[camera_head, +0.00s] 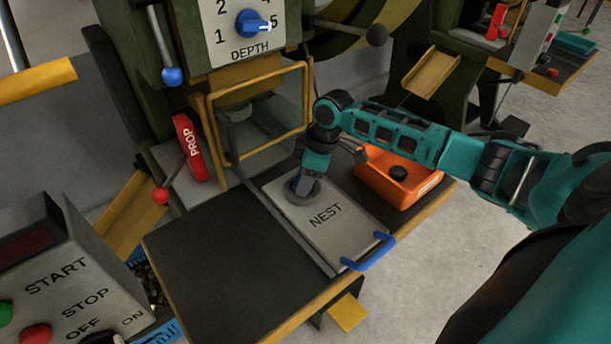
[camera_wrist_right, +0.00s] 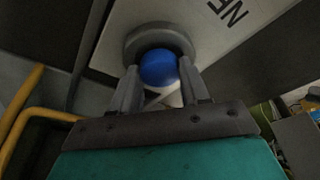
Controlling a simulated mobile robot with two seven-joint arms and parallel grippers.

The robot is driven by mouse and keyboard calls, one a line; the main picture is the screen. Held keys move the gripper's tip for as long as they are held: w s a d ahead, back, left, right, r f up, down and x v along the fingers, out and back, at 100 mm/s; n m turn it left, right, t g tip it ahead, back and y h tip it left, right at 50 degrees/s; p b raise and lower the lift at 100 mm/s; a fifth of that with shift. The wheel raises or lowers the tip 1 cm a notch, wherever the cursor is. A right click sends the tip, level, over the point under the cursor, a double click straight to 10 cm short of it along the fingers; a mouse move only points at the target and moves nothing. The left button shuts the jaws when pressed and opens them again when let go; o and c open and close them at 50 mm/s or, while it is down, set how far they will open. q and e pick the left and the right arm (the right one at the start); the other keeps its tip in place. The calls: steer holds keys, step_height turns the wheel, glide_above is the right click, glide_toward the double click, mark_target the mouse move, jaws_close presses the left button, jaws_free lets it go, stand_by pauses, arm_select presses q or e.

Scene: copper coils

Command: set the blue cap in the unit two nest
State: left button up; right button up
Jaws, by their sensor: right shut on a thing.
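The blue cap (camera_wrist_right: 158,68) is between the fingertips of my right gripper (camera_head: 304,187) in the right wrist view. The gripper is shut on it, pointing down at the grey round nest ring (camera_wrist_right: 148,34). The ring sits on a light grey plate marked NEST (camera_head: 325,217). The cap overlaps the ring's opening; I cannot tell whether it rests inside or is held just above. In the head view my fingers hide the cap. No unit number shows on this plate. My left gripper is not in view.
An orange tray (camera_head: 376,191) holding a dark round piece stands right of the plate. A yellow guard frame (camera_head: 236,160) and red PROP bar (camera_head: 189,147) are behind. A blue handle (camera_head: 369,254) is at the plate's front. The dark table (camera_head: 215,262) left of it is clear.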

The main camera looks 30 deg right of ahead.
mark_target(319, 188)
steer(key=o, duration=1)
steer(key=shift+s+a+f, duration=0.1)
steer(key=shift+s+f, duration=0.3)
steer(key=shift+f, duration=0.3)
steer(key=shift+o, duration=0.2)
steer(key=shift+r, duration=0.15)
steer(key=shift+w+r, duration=0.1)
steer(key=shift+r, duration=0.25)
steer(key=p+v, duration=0.1)
steer(key=v, duration=1.1)
steer(key=shift+w+r+p, duration=0.25)
steer(key=shift+r+p, duration=0.1)
steer(key=shift+p, duration=0.05)
